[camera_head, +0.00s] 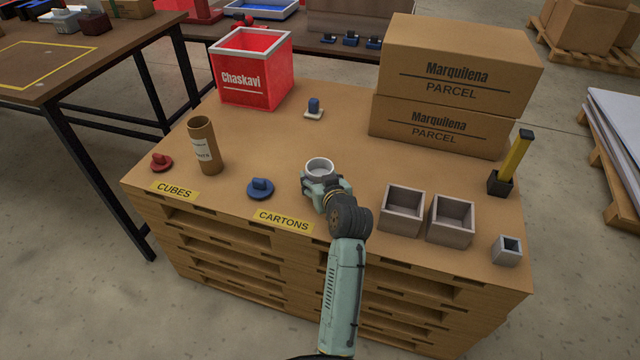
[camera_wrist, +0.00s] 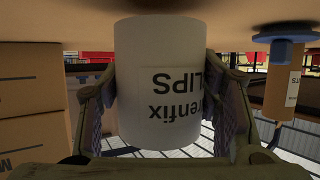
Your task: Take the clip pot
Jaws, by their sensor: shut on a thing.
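The clip pot (camera_head: 319,166) is a white, open-topped cylinder. In the wrist view the pot (camera_wrist: 160,60) fills the middle, and its label shows upside down with "LIPS" readable. My gripper (camera_head: 322,184) is shut on the pot, with one finger on each side of it. In the wrist view my gripper (camera_wrist: 160,110) shows both fingers against the pot's sides. In the head view the pot is upright at the middle front of the wooden top. I cannot tell whether its base touches the surface.
A blue knobbed disc (camera_head: 261,188) lies left of my gripper, with a brown tube (camera_head: 204,146) farther left. Two grey open boxes (camera_head: 402,210) stand close on the right. Parcels (camera_head: 440,128) stand behind right, and a red crate (camera_head: 252,72) behind left. The wooden top behind the pot is mostly clear.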

